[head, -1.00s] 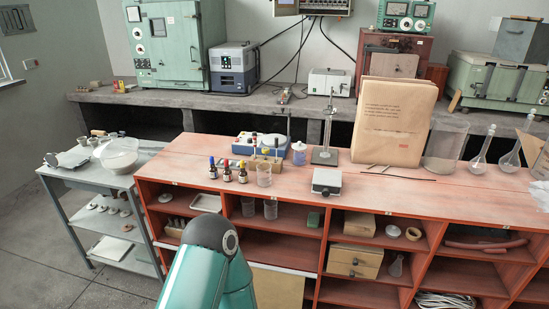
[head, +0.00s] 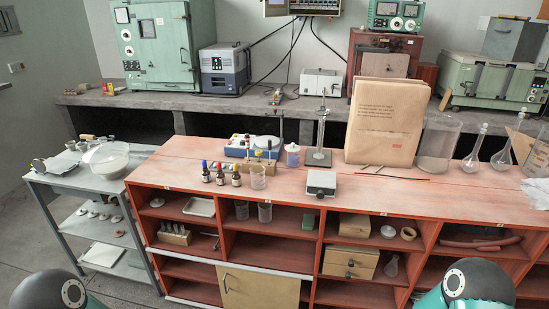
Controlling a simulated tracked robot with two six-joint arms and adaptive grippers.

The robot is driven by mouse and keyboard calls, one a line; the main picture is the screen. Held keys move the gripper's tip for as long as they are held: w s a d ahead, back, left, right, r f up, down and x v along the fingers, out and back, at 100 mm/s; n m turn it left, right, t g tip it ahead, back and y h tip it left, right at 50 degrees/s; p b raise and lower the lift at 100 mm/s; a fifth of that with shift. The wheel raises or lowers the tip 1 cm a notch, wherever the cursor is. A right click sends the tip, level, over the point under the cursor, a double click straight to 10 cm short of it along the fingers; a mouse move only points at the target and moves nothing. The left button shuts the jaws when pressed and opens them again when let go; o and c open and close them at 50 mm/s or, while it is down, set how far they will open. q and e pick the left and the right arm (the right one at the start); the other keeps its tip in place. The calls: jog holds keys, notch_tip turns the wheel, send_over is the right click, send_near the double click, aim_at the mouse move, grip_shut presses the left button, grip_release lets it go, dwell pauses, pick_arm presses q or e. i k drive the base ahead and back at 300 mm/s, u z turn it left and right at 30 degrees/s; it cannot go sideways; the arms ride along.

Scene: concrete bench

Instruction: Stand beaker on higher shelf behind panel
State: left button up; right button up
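A clear glass beaker (head: 258,177) stands upright on the red bench top, right of the small dark bottles. Two more clear beakers, one on the left (head: 242,210) and one on the right (head: 265,212), stand in the open upper compartment below it. A beige panel (head: 262,287) with a dark handle at its left covers part of the lower row, under a pale rail (head: 230,267). What is behind the panel is hidden. Only rounded teal parts of my arms show in the bottom corners. Neither gripper is in view.
Three small bottles (head: 221,174), a blue device (head: 253,147), a metal stand (head: 320,155) and a brown paper package (head: 386,120) crowd the bench top. A wooden drawer box (head: 350,262) sits right of the panel. A grey cart (head: 50,180) stands left.

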aim_at(196, 271)
jog(key=u, duration=0.05)
jog(key=i, duration=0.9)
